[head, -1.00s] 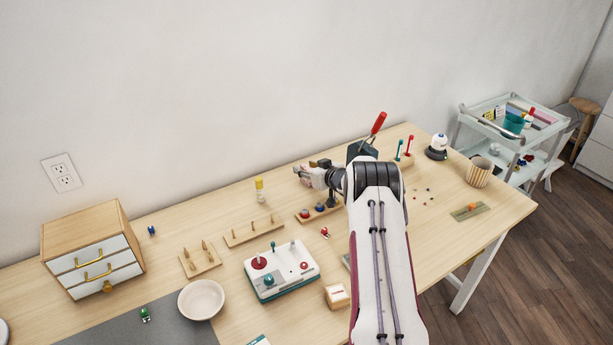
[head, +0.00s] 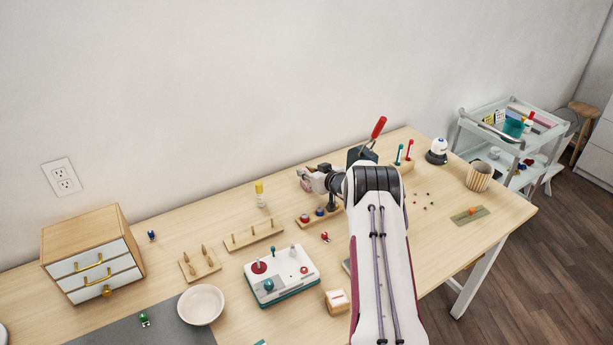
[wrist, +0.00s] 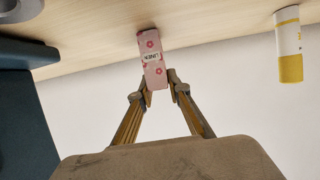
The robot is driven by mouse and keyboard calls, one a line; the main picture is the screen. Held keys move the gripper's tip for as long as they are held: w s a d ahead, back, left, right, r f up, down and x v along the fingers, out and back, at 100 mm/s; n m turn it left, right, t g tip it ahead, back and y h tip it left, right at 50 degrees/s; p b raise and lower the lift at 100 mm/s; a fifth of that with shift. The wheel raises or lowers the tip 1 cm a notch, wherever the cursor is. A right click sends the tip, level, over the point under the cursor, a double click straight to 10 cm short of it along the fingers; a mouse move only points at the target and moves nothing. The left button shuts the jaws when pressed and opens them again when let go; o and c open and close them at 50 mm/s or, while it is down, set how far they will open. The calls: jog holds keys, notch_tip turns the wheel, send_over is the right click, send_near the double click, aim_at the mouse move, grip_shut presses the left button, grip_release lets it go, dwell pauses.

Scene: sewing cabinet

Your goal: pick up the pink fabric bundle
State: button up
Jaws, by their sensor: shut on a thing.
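The pink fabric bundle (wrist: 152,52) shows in the wrist view as a small pink block with red flower prints and a pale label. My gripper (wrist: 157,86) is shut on its near end, with one finger on each side. Whether the bundle touches the table is hard to tell. In the head view my gripper (head: 309,180) is over the back of the table, left of my arm, and the bundle is too small to make out clearly there.
A yellow-and-white bottle (head: 260,193) stands left of my gripper; it also shows in the wrist view (wrist: 288,45). A wooden stand with knobs (head: 318,216) lies just in front. A dark block with a red handle (head: 377,128) is close on the right.

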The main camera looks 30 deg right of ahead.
jog(key=shift+r, duration=4.95)
